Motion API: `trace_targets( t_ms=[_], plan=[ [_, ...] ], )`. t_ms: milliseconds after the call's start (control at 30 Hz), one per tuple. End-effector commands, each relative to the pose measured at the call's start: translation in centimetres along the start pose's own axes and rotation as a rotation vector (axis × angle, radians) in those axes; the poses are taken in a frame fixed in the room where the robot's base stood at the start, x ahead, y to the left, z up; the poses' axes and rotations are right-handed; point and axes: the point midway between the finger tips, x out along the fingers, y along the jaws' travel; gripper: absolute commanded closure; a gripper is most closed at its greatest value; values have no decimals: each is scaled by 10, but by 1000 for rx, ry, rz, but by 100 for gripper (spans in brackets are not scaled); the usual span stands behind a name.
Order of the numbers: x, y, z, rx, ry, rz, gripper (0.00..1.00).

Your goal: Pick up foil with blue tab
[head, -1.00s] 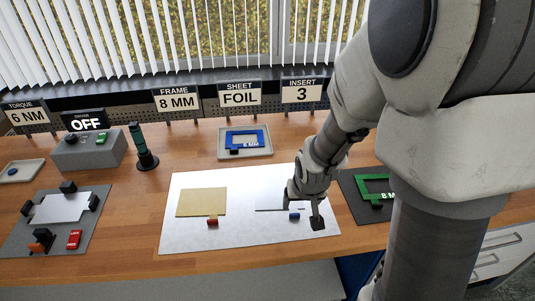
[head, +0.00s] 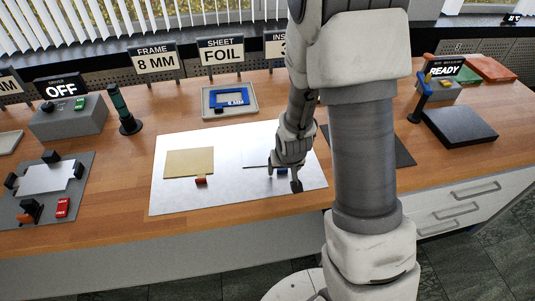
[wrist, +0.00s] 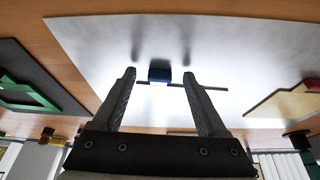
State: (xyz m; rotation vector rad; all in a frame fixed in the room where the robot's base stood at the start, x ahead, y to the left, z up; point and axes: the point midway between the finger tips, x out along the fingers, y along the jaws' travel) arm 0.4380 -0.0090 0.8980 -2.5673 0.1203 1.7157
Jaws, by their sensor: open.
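The foil lies on the silver sheet (head: 225,195) and blends with it, so only a thin dark edge line (head: 256,167) and its blue tab (head: 281,171) stand out. My gripper (head: 290,180) is over the tab and partly hides it in the head view. In the wrist view my gripper (wrist: 159,77) is open, with the blue tab (wrist: 160,73) between the two fingertips. Neither finger visibly touches the tab. The height gap cannot be told.
A tan sheet with a red-brown tab (head: 201,180) lies left on the silver sheet. A grey tray with a blue frame (head: 229,98) stands behind. A dark mat with a green frame (wrist: 25,93) shows in the wrist view. A black pad (head: 459,127) lies far right.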

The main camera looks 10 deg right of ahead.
Motion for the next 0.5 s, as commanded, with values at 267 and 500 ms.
trace_targets(
  t_ms=[267,500],
  plan=[
    [2,0,0,0,0,0,25],
    [2,0,0,0,0,0,68]
  ],
)
